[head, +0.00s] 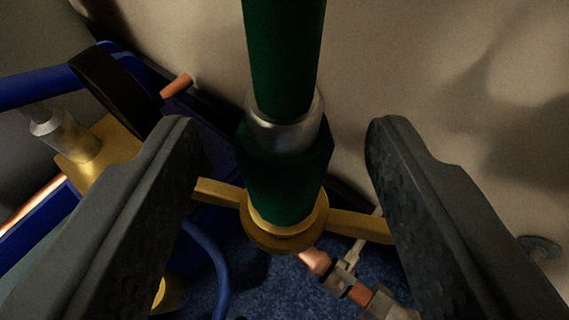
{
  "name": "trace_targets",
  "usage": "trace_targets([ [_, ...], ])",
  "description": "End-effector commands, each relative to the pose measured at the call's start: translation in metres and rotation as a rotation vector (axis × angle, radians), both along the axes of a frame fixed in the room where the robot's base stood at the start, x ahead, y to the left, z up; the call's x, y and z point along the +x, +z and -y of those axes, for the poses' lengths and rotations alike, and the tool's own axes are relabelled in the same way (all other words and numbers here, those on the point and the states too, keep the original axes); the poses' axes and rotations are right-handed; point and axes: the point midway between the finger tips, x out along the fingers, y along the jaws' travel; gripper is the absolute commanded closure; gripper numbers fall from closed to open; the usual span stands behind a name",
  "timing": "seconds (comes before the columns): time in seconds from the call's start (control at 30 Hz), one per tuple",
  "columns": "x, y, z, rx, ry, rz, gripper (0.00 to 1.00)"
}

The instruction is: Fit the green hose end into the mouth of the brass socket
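The green hose (284,55) comes down from the top of the head view. It has a silver collar (285,128) and a dark green hex-shaped part below it. The green hose end (285,195) stands in the mouth of the brass socket (272,240), whose rim shows around its lower edge. How deep it sits is hidden. The socket has a flat brass arm on each side. My gripper (282,140) is open, with one dark finger on each side of the hose and a clear gap to it on both sides.
At left are a blue tube (38,87), a black ring (112,88) and a brass block (108,145) with a silver fitting. Copper pipe pieces and silver fittings (345,275) lie below right. A beige wall (450,60) is behind. The floor (255,285) is blue and speckled.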

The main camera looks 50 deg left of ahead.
Motion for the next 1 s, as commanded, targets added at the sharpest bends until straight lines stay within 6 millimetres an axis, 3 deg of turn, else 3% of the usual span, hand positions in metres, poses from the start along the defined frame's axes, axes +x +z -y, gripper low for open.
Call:
trace_targets([
  [0.3,0.0,0.001,0.0,0.0,0.0,0.0,0.47],
  [0.47,0.0,0.011,0.0,0.0,0.0,0.001,0.47],
  [1.0,0.001,0.085,0.0,0.0,-0.001,0.002,0.47],
])
